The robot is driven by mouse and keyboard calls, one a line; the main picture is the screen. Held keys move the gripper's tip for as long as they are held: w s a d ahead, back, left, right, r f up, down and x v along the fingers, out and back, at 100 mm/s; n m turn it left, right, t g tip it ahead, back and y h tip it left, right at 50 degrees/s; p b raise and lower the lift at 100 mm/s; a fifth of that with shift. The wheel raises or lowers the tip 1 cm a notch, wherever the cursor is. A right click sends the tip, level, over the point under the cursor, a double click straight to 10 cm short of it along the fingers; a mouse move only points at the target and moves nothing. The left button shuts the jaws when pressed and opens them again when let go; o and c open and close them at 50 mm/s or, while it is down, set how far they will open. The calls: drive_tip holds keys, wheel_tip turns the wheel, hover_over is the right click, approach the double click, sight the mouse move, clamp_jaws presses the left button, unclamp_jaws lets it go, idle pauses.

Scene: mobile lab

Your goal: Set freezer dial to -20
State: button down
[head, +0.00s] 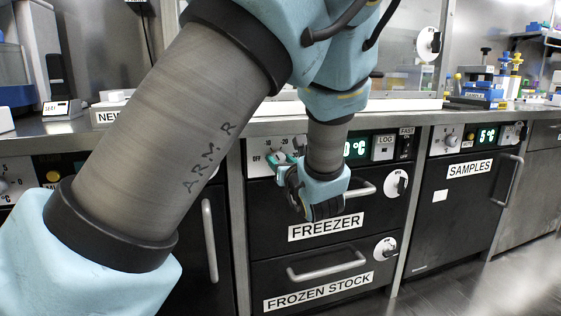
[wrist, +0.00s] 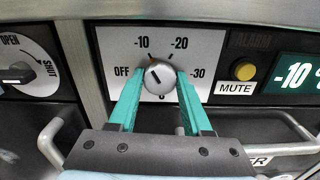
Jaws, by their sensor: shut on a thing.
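The freezer dial is a round silver knob (wrist: 160,78) on a white plate marked OFF, -10, -20 and -30. A short dark line on the knob points up and left, toward -10. My gripper (wrist: 160,74) has its two teal fingers on either side of the knob and is shut on it. In the head view, my gripper (head: 290,168) is at the dial plate (head: 262,144) above the FREEZER drawer (head: 280,205); the knob is hidden there.
A yellow MUTE button (wrist: 245,71) is right of the dial. An OPEN/SHUT latch (wrist: 18,73) is at the left. Drawer handles (head: 327,265) stick out below. The SAMPLES unit (head: 468,190) stands to the right, and the counter above holds lab items.

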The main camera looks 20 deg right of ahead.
drive_tip(key=shift+r+p, duration=0.15)
drive_tip(key=shift+p, duration=0.5)
drive_tip(key=m+p, duration=0.1)
drive_tip(key=p, duration=0.1)
drive_tip(key=m+p, duration=0.1)
drive_tip(key=shift+r+p, duration=0.25)
drive_tip(key=shift+p, duration=0.15)
drive_tip(key=m+p, duration=0.3)
drive_tip(key=p, duration=0.4)
drive_tip(key=shift+m, duration=0.4)
drive_tip(key=m+p, duration=0.4)
drive_tip(key=p, duration=0.2)
drive_tip(key=shift+d+f+p, duration=0.1)
drive_tip(key=shift+f+p, duration=0.05)
drive_tip(key=shift+p, duration=0.25)
drive_tip(key=m+p, duration=0.2)
drive_tip(key=shift+f+p, duration=0.25)
drive_tip(key=shift+p, duration=0.1)
drive_tip(key=shift+f, duration=0.1)
drive_tip(key=shift+c, duration=1.7)
unclamp_jaws()
drive_tip(key=shift+s, duration=0.1)
